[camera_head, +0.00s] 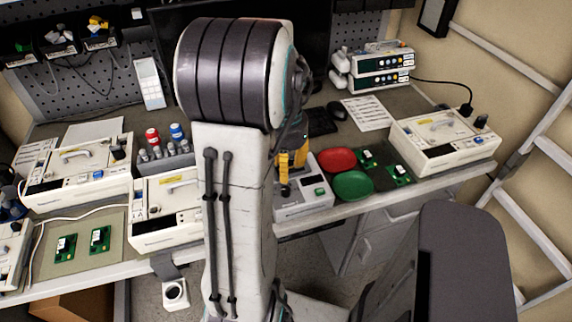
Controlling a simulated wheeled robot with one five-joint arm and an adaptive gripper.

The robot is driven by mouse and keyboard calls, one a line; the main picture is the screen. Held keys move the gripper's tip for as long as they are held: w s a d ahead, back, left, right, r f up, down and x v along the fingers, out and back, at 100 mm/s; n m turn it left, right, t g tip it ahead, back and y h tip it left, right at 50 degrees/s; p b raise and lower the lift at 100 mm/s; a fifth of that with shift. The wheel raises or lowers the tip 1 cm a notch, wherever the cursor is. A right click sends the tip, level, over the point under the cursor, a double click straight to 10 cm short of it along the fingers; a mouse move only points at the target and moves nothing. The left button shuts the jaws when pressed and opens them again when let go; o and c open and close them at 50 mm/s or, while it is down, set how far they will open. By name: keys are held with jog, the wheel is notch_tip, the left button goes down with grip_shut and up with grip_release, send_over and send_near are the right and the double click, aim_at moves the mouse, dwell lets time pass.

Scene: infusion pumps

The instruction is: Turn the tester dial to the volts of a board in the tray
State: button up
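A light grey box (310,203) with a green button, which looks like the tester, stands at the bench's front edge, right of my arm. My arm hides its left part, and I cannot make out a dial or reading. My gripper (291,172), with yellow parts, points down at the back of this box. Whether it touches anything, and its opening, cannot be told. Two green boards (368,158) (398,174) lie at the right. Two more green boards (66,248) (100,240) lie on a flat greenish tray or mat (84,262) at the left. Their markings are too small to read.
A red disc (336,159) and a green disc (352,186) lie right of the box. White pump units (445,142) (76,176) (165,212) stand on both sides. Red and blue-capped items (165,135) stand behind my arm's left. Paper sheets and a mouse (337,111) lie farther back.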

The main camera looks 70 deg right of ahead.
aim_at(286, 189)
jog(key=m, duration=0.2)
jog(key=shift+f+m, duration=0.1)
jog(key=shift+m, duration=0.3)
notch_tip(286, 189, down, 7)
jog(key=b, duration=0.6)
jog(key=shift+r, duration=0.2)
grip_shut()
